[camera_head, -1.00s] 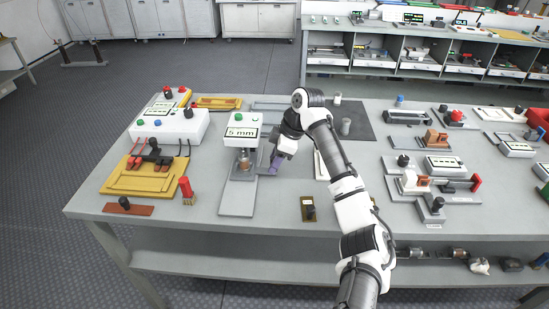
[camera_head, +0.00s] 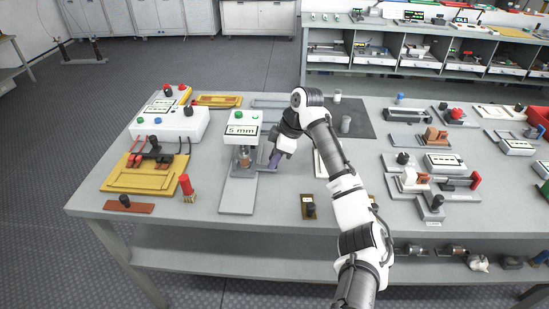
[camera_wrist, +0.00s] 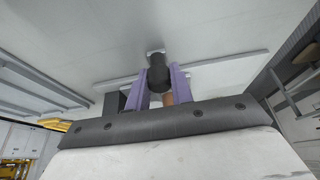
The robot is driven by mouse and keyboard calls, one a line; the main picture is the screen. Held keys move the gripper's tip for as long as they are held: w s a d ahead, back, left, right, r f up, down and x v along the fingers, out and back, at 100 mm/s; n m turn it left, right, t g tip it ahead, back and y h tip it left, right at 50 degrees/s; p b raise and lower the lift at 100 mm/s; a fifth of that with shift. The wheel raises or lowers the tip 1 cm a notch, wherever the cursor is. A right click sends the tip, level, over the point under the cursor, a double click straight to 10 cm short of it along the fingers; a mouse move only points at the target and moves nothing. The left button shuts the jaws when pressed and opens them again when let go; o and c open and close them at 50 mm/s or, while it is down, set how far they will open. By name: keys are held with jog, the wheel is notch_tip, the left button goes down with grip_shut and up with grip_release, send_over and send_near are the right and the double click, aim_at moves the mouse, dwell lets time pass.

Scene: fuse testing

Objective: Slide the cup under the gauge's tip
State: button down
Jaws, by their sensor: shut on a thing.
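The gauge (camera_head: 241,131) is a white box reading "5 mm", standing on a grey base (camera_head: 238,195) at the left of the table. A copper-coloured cup (camera_head: 244,160) stands below the box, close to its underside. The gauge's tip is too small to make out. My gripper (camera_head: 275,160), with purple fingers, is low just right of the cup. In the wrist view, my gripper (camera_wrist: 160,88) is shut on a dark round-ended knob (camera_wrist: 159,72). A brown piece (camera_wrist: 169,98) shows beside the knob between the fingers. I cannot tell whether the knob is part of the cup's slide.
A white box with buttons (camera_head: 172,124) and a yellow tray (camera_head: 130,180) lie left of the gauge. A red cylinder (camera_head: 187,187) stands near the front left. A small brown block with a black knob (camera_head: 308,207) lies at the front edge. Several devices fill the right side.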

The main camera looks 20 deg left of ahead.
jog(key=shift+w+a, duration=0.2)
jog(key=shift+w, duration=0.5)
jog(key=shift+r, duration=0.15)
jog(key=shift+w, duration=0.1)
jog(key=c, duration=1.2)
grip_release()
jog(key=shift+w, duration=0.1)
jog(key=shift+c, duration=0.2)
jog(key=b+v, duration=0.2)
jog(key=v, duration=1.1)
jog(key=shift+d+r, duration=0.2)
jog(key=shift+r, duration=0.05)
